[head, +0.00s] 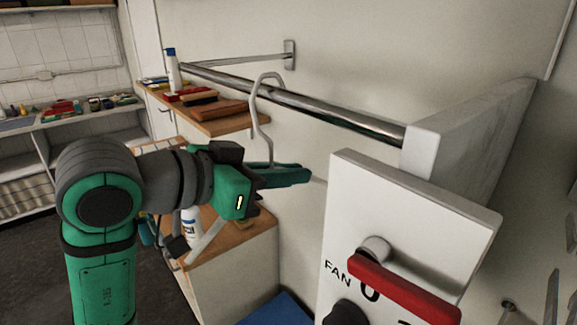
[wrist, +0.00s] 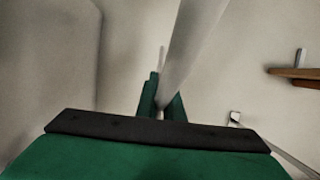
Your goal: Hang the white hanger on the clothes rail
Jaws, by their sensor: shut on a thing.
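The white hanger (head: 254,113) is in my gripper, its hook pointing up and its curved top level with the clothes rail in the head view. My gripper (head: 285,175) is shut on the hanger just below the hook. One hanger arm slopes down at lower left; most of the other is hidden. The chrome clothes rail (head: 345,117) runs from back left to a white block at right. The hook overlaps the rail in the picture; I cannot tell whether it is over it or only in front. In the wrist view the hanger (wrist: 190,50) rises from between the green fingers (wrist: 161,95).
A white panel with a red-handled FAN knob (head: 400,290) stands close at right, below the rail's end block (head: 425,145). A wooden shelf (head: 225,122) with a white bottle (head: 173,70) and books lies behind the hook. A wooden-topped cabinet (head: 245,235) stands below.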

